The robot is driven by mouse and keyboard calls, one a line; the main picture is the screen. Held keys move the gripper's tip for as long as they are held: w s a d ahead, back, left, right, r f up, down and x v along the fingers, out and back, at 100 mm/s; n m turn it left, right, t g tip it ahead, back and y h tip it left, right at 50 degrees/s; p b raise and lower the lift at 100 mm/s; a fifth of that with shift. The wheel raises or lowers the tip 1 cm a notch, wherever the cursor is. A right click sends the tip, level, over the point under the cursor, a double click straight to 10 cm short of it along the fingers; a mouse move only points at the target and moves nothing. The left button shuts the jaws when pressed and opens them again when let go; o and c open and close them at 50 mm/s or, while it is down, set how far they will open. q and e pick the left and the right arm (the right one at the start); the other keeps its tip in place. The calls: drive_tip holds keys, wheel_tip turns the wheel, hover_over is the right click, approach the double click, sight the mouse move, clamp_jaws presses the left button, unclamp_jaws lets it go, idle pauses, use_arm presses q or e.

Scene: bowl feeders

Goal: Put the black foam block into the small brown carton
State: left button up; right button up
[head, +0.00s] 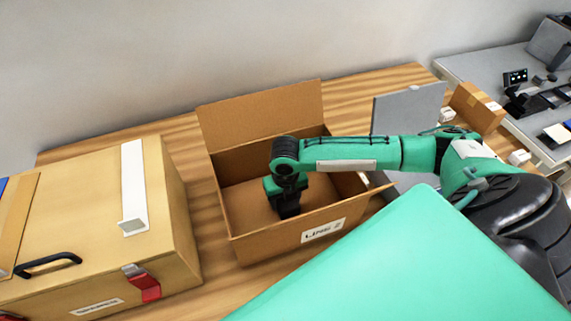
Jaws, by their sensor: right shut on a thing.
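An open brown carton (262,250) with raised flaps and a white label stands on the wooden table in the middle of the head view. My right arm reaches in from the right over its side. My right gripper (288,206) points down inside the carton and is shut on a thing. A black shape shows at its tip, low in the carton; I take it to be the black foam block, but it blends with the dark fingers. I cannot tell whether it touches the carton's floor. My left gripper is not in view.
A large tan case (85,235) with a black handle and a red latch stands left of the carton. A grey panel (408,112) and a smaller taped brown box (478,107) are at the right. A grey bench (490,62) with equipment lies beyond.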

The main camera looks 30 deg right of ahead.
drive_tip(key=shift+f, duration=0.35)
drive_tip(key=shift+f, duration=0.15)
drive_tip(key=o, duration=1)
wheel_tip(320, 180, up, 12)
drive_tip(key=shift+r+b, duration=0.2)
drive_tip(key=shift+b, duration=0.7)
